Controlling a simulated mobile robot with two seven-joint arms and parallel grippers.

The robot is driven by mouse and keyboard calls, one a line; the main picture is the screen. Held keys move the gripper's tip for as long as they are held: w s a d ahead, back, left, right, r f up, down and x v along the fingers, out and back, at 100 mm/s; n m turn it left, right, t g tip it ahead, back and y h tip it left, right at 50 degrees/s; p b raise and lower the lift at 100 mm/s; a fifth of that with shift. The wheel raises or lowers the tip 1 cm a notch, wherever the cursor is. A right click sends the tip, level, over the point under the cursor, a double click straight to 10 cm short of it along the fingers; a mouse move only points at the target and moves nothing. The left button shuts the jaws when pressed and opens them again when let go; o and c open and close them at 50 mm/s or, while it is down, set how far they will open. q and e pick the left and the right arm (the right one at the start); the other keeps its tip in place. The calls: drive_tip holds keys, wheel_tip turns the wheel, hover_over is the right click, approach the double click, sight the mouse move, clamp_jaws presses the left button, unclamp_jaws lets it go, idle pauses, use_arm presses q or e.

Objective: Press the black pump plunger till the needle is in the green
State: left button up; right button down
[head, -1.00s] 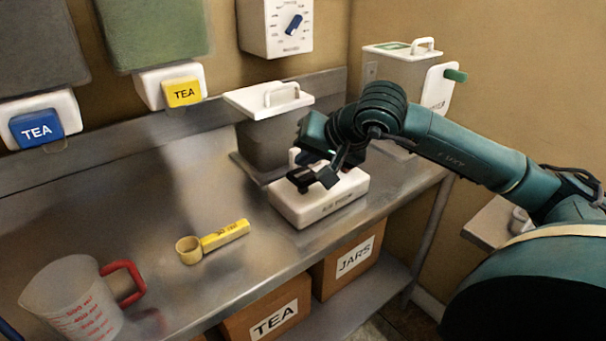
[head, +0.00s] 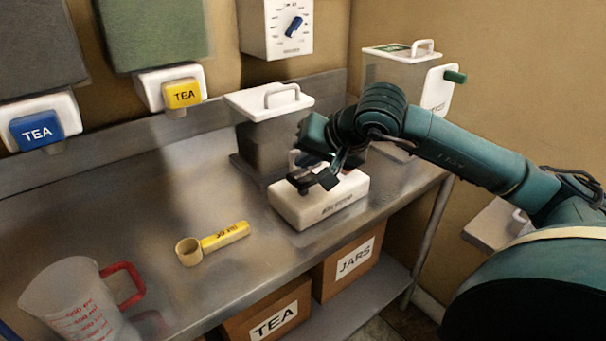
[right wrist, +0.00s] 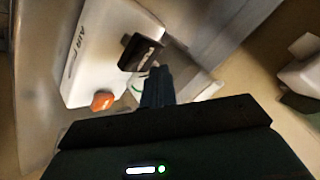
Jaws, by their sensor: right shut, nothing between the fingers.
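The white air pump (head: 335,207) sits on the steel counter below my right gripper (head: 325,178). In the right wrist view its white body (right wrist: 95,45) carries a black plunger (right wrist: 140,52) and an orange knob (right wrist: 102,101). My right gripper's dark fingers (right wrist: 157,75) are shut and empty, close beside the plunger; I cannot tell whether they touch it. A small green and white part, perhaps the gauge, is mostly hidden behind the fingers, and I cannot read a needle. My left gripper is not in view.
A lidded grey bucket (head: 273,140) stands close behind the pump. Another lidded container (head: 395,75) stands at the back right. Tea dispensers hang at the left wall.

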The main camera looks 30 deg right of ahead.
sight(306, 178)
idle(0.6)
drive_tip(key=shift+f, duration=0.15)
drive_tip(key=shift+f+b, duration=0.3)
drive_tip(key=shift+b, duration=0.3)
drive_tip(key=shift+f+b, duration=1.65)
drive_tip(key=shift+f, duration=0.05)
idle(1.2)
drive_tip(key=shift+r, duration=0.1)
drive_tip(key=shift+r+p, duration=1.35)
drive_tip(key=shift+r, duration=0.65)
